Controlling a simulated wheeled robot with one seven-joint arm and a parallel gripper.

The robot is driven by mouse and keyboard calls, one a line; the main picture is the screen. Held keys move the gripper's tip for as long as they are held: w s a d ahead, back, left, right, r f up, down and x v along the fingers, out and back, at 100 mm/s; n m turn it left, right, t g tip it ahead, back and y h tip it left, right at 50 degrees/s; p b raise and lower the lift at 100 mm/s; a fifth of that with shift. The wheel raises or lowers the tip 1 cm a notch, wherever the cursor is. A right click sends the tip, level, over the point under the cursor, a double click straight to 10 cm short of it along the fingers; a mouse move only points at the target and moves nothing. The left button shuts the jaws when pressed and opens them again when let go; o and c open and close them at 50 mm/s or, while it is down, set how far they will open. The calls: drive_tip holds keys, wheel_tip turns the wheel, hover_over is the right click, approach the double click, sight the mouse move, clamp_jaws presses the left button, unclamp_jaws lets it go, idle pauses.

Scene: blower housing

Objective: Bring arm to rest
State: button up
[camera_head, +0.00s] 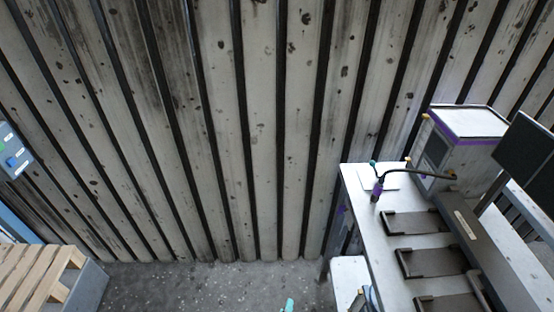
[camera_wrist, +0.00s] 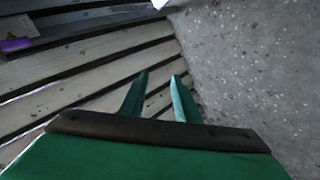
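My gripper (camera_wrist: 160,78) shows in the wrist view with two teal fingers standing apart. Nothing is visible between them. The fingers appear against the corrugated wall (camera_wrist: 80,70), with the speckled grey floor (camera_wrist: 240,70) to the right. In the head view only a small teal tip (camera_head: 288,305) shows at the bottom edge, left of the workbench. The rest of my arm is out of view there.
A white workbench (camera_head: 372,215) with several dark trays (camera_head: 418,222) and a grey-purple box (camera_head: 465,125) stands at right. A wooden pallet (camera_head: 35,275) is at lower left. A control panel (camera_head: 14,150) is at the left edge. The floor between (camera_head: 200,285) is clear.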

drive_tip(key=s+a+r+m+t+y, duration=0.1)
drive_tip(key=s+a+r+m, duration=0.15)
drive_tip(key=s, duration=0.65)
drive_tip(key=s+r+m+t, duration=0.2)
drive_tip(key=s+r+m, duration=0.2)
drive_tip(key=s+r, duration=0.5)
drive_tip(key=s+r+m+t+y, duration=0.1)
drive_tip(key=s+r+m, duration=0.3)
drive_tip(key=s+r, duration=0.4)
wheel_tip(320, 180, up, 7)
drive_tip(key=shift+s+a+t, duration=0.25)
drive_tip(key=shift+s+t, duration=0.1)
drive_tip(key=shift+t, duration=0.55)
